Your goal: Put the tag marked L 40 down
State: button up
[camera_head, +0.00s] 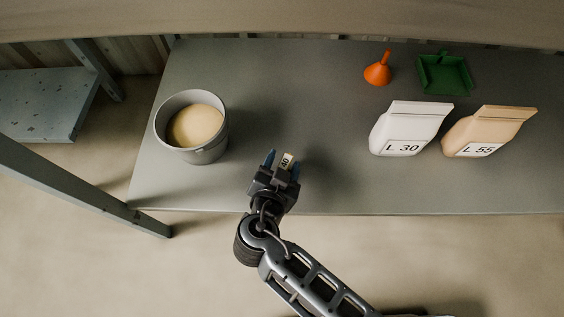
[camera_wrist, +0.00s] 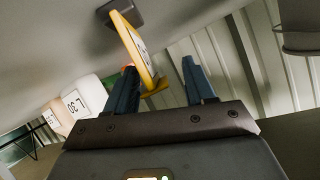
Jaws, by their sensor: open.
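The small cream tag (camera_head: 287,161) marked 40 is at my gripper (camera_head: 281,162), near the front edge of the table. In the wrist view the tag (camera_wrist: 137,46) shows as a yellow-edged plate. It lies between the two blue fingers of my gripper (camera_wrist: 160,70), close against the left finger and clear of the right one. The fingers are apart. A dark block (camera_wrist: 121,11) shows at the tag's far end; I cannot tell whether they are joined. Whether the tag touches the table is unclear.
On the grey table (camera_head: 290,80), a bucket (camera_head: 208,150) of pale powder stands left. A white L 30 bag (camera_head: 408,125), a tan L 55 bag (camera_head: 490,128), an orange funnel (camera_head: 377,73) and a green tray (camera_head: 444,90) stand right. The middle is clear.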

jog(key=p+v, duration=0.3)
jog(key=v, duration=0.9)
jog(key=shift+d, duration=0.1)
jog(key=s+d+f+n+g+y, duration=0.1)
jog(key=s+d+f+n+y, duration=0.2)
jog(key=d, duration=0.5)
jog(key=s+d+f+n+g+y, duration=0.1)
jog(key=s+d+n+g, duration=0.15)
jog(key=s+d, duration=0.45)
jog(key=s+d+r+t, duration=0.2)
jog(key=s+d+r, duration=0.1)
jog(key=r, duration=0.4)
jog(key=s+d+r+t, duration=0.2)
jog(key=s+r, duration=0.1)
jog(key=r, duration=0.5)
jog(key=s+d+r+n+t, duration=0.1)
jog(key=s+d+r+t, duration=0.1)
jog(key=r, duration=0.6)
jog(key=shift+s+d+r+h, duration=0.3)
jog(key=shift+s+d, duration=0.6)
jog(key=shift+s, duration=0.2)
